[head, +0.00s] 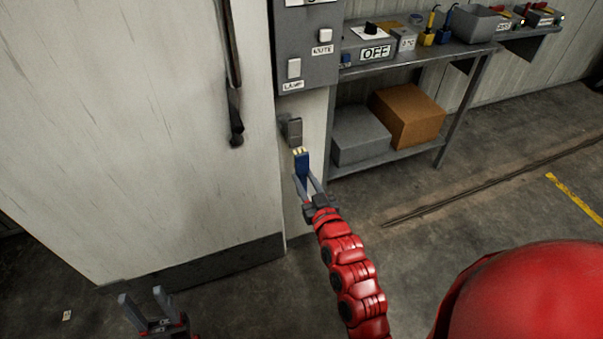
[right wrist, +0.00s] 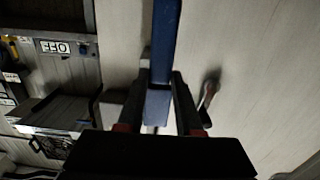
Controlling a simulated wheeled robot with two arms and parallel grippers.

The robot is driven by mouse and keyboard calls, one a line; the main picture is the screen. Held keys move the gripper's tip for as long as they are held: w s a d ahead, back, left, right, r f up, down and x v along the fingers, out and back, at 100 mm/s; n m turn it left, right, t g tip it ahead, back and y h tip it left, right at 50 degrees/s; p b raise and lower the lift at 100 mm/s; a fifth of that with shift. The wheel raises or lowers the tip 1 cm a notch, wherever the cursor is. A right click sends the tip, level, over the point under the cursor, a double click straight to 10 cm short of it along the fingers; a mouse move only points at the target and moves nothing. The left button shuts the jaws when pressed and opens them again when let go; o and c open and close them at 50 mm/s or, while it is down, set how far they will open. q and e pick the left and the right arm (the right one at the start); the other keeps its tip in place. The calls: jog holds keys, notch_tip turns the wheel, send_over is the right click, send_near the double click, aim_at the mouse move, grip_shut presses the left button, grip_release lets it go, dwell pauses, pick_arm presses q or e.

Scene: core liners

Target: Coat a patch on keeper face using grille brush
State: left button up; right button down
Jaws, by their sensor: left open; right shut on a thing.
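The brush (head: 302,166) has a blue body and pale yellow bristles at its upper end. My right gripper (head: 305,186) is shut on it and holds it upright in front of the wall strip. The blue body also shows between the fingers in the right wrist view (right wrist: 165,42). A grey metal block, which looks like the keeper (head: 291,129), is fixed to the pale wall just above the bristles. I cannot tell whether the bristles touch it. No coated patch can be made out on it. My left gripper (head: 142,297) is open and empty, low at the left.
A large pale door panel (head: 130,120) with a dark handle (head: 235,115) fills the left. A grey switch box (head: 305,60) is above the keeper. A metal shelf (head: 420,60) to the right carries tools, a tray and boxes. Open floor lies in front.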

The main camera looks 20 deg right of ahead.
jog(key=shift+w+r, duration=0.1)
jog(key=shift+w, duration=0.25)
jog(key=w, duration=0.4)
jog(key=shift+w+a, duration=0.1)
jog(key=shift+w, duration=0.25)
jog(key=shift+w, duration=0.9)
